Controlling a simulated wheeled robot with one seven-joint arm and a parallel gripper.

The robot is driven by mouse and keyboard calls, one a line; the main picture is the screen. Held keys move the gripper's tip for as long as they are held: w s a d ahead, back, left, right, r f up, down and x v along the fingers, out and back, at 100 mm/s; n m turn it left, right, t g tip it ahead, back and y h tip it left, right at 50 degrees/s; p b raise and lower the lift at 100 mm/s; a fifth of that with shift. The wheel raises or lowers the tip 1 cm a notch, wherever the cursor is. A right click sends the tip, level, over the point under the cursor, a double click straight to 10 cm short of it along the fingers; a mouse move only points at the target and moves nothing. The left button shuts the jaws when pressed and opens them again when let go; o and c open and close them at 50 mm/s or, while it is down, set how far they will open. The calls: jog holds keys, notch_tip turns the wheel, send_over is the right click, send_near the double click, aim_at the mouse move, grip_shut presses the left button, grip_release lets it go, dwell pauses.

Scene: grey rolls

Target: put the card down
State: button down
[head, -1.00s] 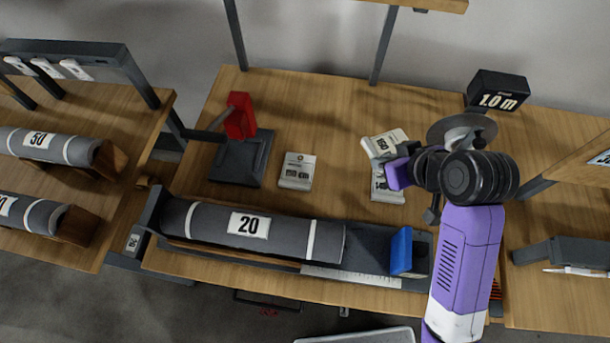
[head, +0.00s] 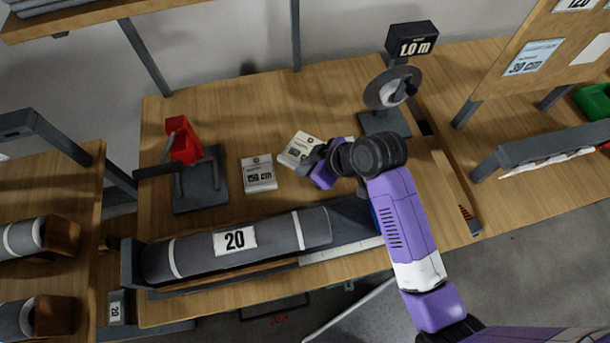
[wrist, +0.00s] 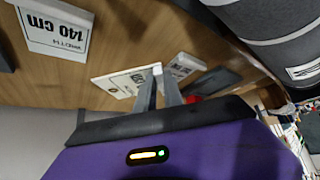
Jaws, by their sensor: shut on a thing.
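My gripper (head: 314,160) is shut on a white card (head: 298,150), which sits tilted above the wooden table (head: 225,115). In the wrist view the fingers (wrist: 160,76) pinch this card (wrist: 122,82) at one edge; I cannot tell whether it touches the table. A card marked 150 cm (head: 259,174) lies flat to the left of the held card. A card marked 140 cm (wrist: 56,24) shows in the wrist view; my arm seems to hide it in the head view.
A grey roll marked 20 (head: 235,240) lies along the table front. A red-handled device (head: 182,142) stands at the left. A dial stand with a 1.0 m display (head: 412,42) stands behind my arm. Bare table lies behind the cards.

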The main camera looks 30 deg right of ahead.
jog(key=shift+f, duration=3.15)
jog(key=shift+f, duration=0.15)
jog(key=c, duration=1.5)
grip_release()
jog(key=shift+o, duration=0.2)
jog(key=shift+s+d+r, duration=0.1)
jog(key=shift+s+r, duration=0.05)
jog(key=shift+r, duration=0.2)
jog(key=v, duration=1.1)
jog(key=shift+r, duration=0.2)
